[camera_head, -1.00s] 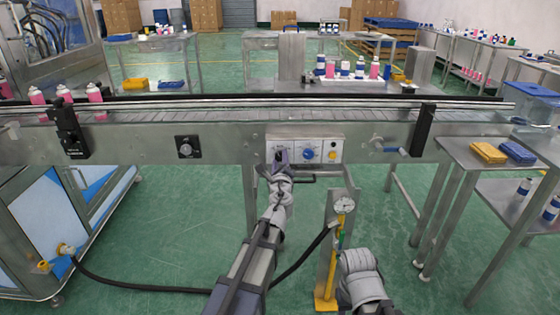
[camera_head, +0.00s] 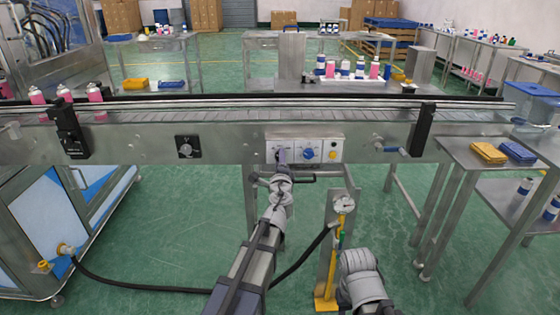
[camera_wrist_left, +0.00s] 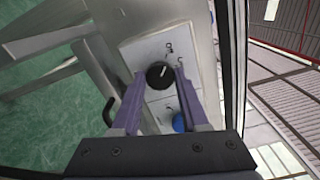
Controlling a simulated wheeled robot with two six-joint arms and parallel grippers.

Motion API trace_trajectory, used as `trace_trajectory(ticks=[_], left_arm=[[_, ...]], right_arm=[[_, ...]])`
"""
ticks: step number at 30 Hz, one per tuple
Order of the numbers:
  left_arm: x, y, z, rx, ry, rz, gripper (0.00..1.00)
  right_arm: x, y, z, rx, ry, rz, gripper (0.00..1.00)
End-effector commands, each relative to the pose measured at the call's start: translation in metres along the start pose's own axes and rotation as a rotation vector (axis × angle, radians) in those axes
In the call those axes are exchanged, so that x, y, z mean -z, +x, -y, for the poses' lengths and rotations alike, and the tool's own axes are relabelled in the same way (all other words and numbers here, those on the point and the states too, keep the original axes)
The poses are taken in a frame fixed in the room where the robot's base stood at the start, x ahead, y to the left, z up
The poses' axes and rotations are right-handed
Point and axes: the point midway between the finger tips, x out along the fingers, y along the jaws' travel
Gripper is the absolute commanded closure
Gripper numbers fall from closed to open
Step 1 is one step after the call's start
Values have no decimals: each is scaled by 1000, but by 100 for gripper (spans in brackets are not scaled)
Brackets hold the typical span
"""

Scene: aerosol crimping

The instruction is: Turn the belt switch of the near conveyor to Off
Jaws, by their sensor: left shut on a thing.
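The near conveyor's control panel (camera_head: 326,142) is a light plate on the conveyor's front side. The belt switch, a black knob (camera_wrist_left: 160,75) with a white pointer line, shows on this panel in the left wrist view. My left gripper (camera_head: 282,154) reaches the left part of the panel and covers the knob in the head view. In the wrist view its two purple fingers (camera_wrist_left: 161,77) are shut on the knob, one on each side. The small marks beside the knob are too small to read. My right gripper cannot be seen; only part of that arm shows.
A blue knob (camera_head: 308,154) sits right of the switch, with a yellow button (camera_head: 332,155) beyond it. Another black dial (camera_head: 187,147) is farther left. A gauge stand (camera_head: 343,205) and a black hose (camera_head: 140,288) are below. Pink cans (camera_head: 95,93) stand on the belt.

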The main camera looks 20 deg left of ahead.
Motion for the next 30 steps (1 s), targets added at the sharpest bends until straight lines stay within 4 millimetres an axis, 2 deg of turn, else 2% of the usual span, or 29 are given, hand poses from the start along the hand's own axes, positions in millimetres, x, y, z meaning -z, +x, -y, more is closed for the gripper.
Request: trace_trajectory(ticks=[10,11,18,26,30], left_arm=[[0,0,0,-1,-6,1,100],[0,0,0,-1,-6,1,54],[0,0,0,-1,-4,1,27],[0,-1,0,0,-3,0,26],[0,-7,0,0,-3,0,26]], right_arm=[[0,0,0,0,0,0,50],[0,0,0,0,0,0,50],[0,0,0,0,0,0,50],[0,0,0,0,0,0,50],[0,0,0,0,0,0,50]])
